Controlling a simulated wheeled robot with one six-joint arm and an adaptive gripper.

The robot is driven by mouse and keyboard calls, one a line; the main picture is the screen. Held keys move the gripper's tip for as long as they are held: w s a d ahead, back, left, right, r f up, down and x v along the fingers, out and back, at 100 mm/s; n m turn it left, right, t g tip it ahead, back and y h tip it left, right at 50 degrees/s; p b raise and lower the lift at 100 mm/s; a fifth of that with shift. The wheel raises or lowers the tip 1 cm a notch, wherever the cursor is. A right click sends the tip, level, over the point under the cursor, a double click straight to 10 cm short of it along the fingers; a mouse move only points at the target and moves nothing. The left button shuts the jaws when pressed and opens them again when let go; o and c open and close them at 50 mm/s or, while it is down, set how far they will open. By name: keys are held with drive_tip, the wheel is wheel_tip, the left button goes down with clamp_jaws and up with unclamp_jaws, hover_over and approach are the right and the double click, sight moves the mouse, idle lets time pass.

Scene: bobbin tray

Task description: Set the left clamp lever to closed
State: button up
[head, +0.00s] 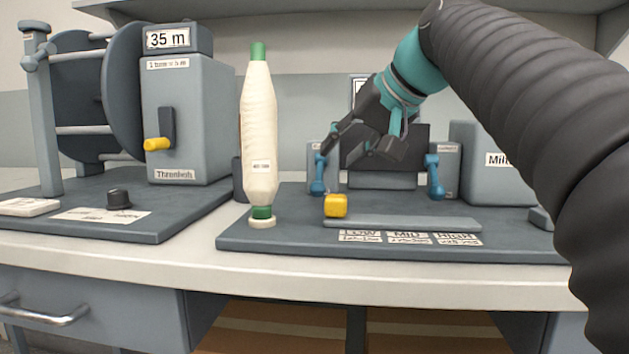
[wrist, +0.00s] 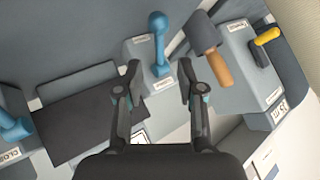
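The left clamp lever (head: 319,175) is a blue lever with rounded ends on a small grey block; in the head view it points down. It also shows in the wrist view (wrist: 158,45), just beyond the fingertips and roughly in line with the gap between them. Small labels sit near both its ends, too small to read. My gripper (head: 358,143) is open and empty, above and close to this lever; its fingers show apart in the wrist view (wrist: 160,68). I cannot tell whether a finger touches the lever. A matching right lever (head: 435,178) also points down.
A yellow slider knob (head: 336,206) sits at the left of a rail marked LOW, MID, HIGH. A tall cream bobbin (head: 261,140) stands left of the levers. A dark panel (wrist: 85,115) lies between the levers. A winder with a yellow crank (head: 157,144) stands far left.

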sight(321, 174)
drive_tip(key=b+x, duration=0.1)
drive_tip(key=x, duration=0.7)
drive_tip(key=shift+w, duration=0.1)
clamp_jaws()
